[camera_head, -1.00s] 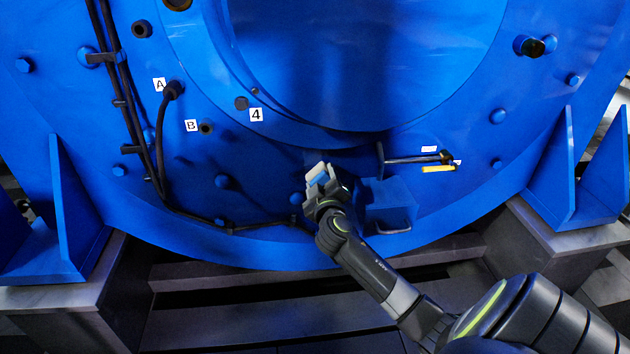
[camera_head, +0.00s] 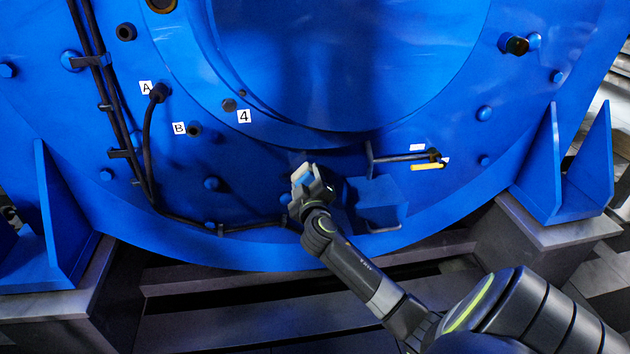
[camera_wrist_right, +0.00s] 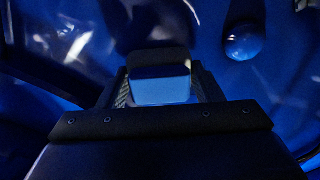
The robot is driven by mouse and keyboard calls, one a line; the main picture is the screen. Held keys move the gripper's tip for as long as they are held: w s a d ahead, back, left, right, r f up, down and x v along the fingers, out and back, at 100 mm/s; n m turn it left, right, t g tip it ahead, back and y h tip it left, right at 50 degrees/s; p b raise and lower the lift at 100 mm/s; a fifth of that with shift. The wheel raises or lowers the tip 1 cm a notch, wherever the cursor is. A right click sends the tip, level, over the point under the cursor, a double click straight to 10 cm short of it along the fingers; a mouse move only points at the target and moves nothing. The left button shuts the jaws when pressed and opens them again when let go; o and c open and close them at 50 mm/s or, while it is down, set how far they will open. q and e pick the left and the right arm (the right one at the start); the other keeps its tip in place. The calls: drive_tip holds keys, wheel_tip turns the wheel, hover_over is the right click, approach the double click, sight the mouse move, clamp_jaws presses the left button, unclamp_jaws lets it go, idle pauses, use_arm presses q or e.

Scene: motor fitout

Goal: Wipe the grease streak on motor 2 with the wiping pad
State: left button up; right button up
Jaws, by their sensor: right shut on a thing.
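The large blue motor (camera_head: 265,245) fills the head view, with labels A, B and 4 on its face. I see no number 2 and cannot make out a grease streak. My right gripper (camera_head: 306,187) is at the lower middle of the motor face, left of the blue box-shaped bracket. It is shut on the wiping pad (camera_head: 301,172), a small block with pale and light blue sides. The pad also shows between the fingers in the right wrist view (camera_wrist_right: 160,90). I cannot tell whether it touches the motor. My left gripper is not in view.
The blue box-shaped bracket (camera_head: 377,203) juts out right of my gripper. A rod-like handle (camera_head: 400,158) and a yellow strip (camera_head: 427,167) lie above it. A black cable (camera_head: 150,165) runs down the left side. Blue bolt heads (camera_head: 211,184) stick out around the face.

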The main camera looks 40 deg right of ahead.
sight(292, 181)
drive_tip(key=shift+w+a, duration=0.45)
drive_tip(key=shift+a, duration=0.35)
drive_tip(key=shift+w+a, duration=0.45)
drive_tip(key=shift+a, duration=0.35)
drive_tip(key=shift+w+a+b, duration=0.3)
drive_tip(key=shift+w+a, duration=0.2)
drive_tip(key=shift+a, duration=0.2)
drive_tip(key=shift+w+a+b, duration=0.3)
drive_tip(key=shift+w+a, duration=0.2)
drive_tip(key=shift+a, duration=0.2)
drive_tip(key=shift+s+a+p, duration=0.3)
drive_tip(key=shift+s+a, duration=0.1)
drive_tip(key=shift+s, duration=0.05)
drive_tip(key=shift+p+v, duration=0.55)
drive_tip(key=shift+v, duration=1.9)
drive_tip(key=shift+s, duration=0.1)
